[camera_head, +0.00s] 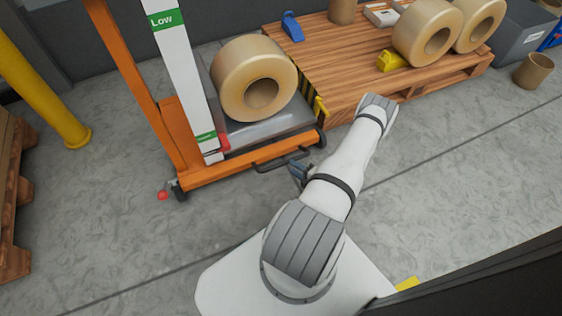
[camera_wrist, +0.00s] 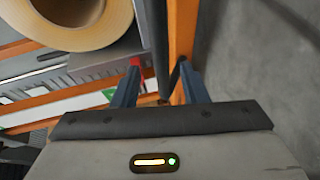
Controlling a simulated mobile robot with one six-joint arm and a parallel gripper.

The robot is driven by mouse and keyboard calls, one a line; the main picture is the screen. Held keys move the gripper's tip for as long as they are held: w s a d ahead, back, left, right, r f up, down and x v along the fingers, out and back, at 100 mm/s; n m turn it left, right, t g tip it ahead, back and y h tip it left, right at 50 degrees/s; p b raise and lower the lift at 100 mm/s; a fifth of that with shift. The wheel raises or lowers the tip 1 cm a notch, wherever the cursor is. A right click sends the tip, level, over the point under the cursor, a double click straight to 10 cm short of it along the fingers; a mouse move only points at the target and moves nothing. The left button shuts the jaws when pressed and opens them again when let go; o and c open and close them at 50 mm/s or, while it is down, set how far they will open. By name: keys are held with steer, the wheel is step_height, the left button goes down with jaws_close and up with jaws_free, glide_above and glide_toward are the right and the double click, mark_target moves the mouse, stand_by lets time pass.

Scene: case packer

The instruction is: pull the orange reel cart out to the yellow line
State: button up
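The orange reel cart (camera_head: 235,172) stands at the upper middle of the head view, with a tan tape reel (camera_head: 250,75) on its grey bed. A black handle (camera_head: 280,158) sticks out from its front bar; it also shows as a dark bar in the wrist view (camera_wrist: 156,45). My gripper (camera_head: 299,172) is at the handle's right part, partly hidden by my arm. In the wrist view my gripper (camera_wrist: 160,72) has its blue-grey fingers apart, with the handle running between them; neither finger clearly presses on it. A small yellow patch (camera_head: 408,284) on the floor may be part of the yellow line.
A wooden pallet (camera_head: 345,62) with reels and small items stands behind right of the cart. A yellow post (camera_head: 40,88) and a wooden stack (camera_head: 14,200) are at left. A brown core (camera_head: 533,71) stands at far right. Floor before the cart is clear at left.

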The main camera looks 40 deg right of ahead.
mark_target(284, 162)
steer(key=b+x, duration=0.2)
steer(key=x, duration=0.4)
steer(key=shift+w+a+f, duration=0.15)
steer(key=shift+w+f, duration=0.1)
steer(key=shift+w+b, duration=0.35)
steer(key=shift+w, duration=0.25)
steer(key=shift+c, duration=0.6)
jaws_close()
